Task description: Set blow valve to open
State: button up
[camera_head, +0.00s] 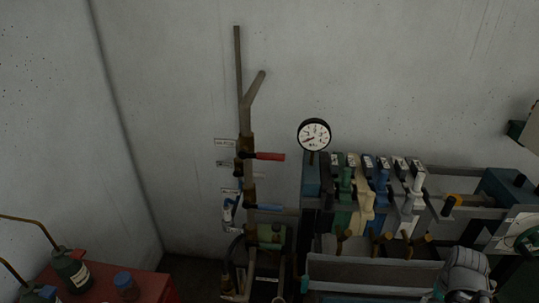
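A vertical pipe (246,120) on the back wall carries several valves. A red lever handle (269,156) sticks out level to the right from its upper valve, across the pipe. A blue-and-white part (230,206) hangs left of the pipe. Small white labels (225,142) sit left of the valves; their print is too small to read, so I cannot tell which valve is the blow valve. My gripper's fingers do not show. A grey rounded part at the lower right may be my arm, well away from the valves.
A round pressure gauge (314,134) stands right of the pipe. A row of coloured levers (363,190) fills the middle right. A red surface (158,289) with green oil cans (72,269) and a blue-capped jar (126,285) is at lower left. Pipework crowds below the valves.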

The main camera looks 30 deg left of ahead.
aim_at(266, 207)
jog(key=u, duration=1.4)
